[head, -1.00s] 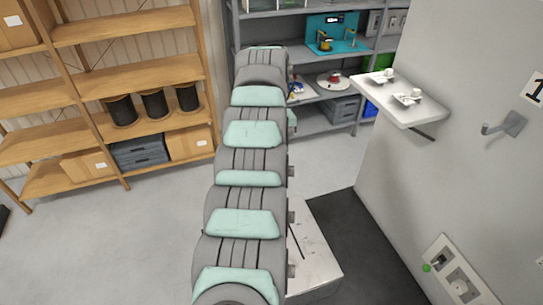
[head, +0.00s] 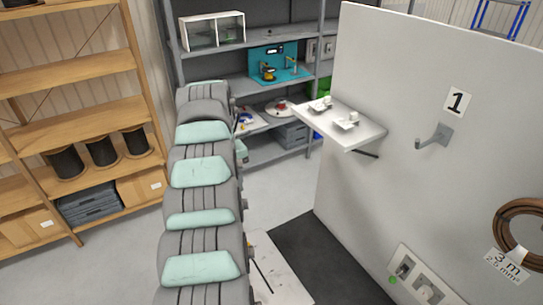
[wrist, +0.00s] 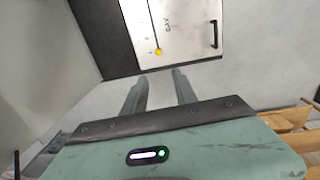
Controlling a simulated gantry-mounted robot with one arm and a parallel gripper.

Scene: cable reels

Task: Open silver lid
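A pale silver lid panel (wrist: 188,28) with a black handle (wrist: 214,36) shows at the top of the wrist view. It has a dark slot and a yellow spot, and its upper edge is cut off. In the head view, a pale flat-topped box (head: 284,275), which looks like the same thing, stands low on the floor, partly hidden by my arm. My gripper (wrist: 159,77) is open and empty in the wrist view, its two fingers apart. The fingertips point toward the lid's lower edge and appear apart from it. My gripper is hidden in the head view.
A wooden rack (head: 70,95) with black reels stands left. A dark mat (head: 320,255) lies beside the box.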

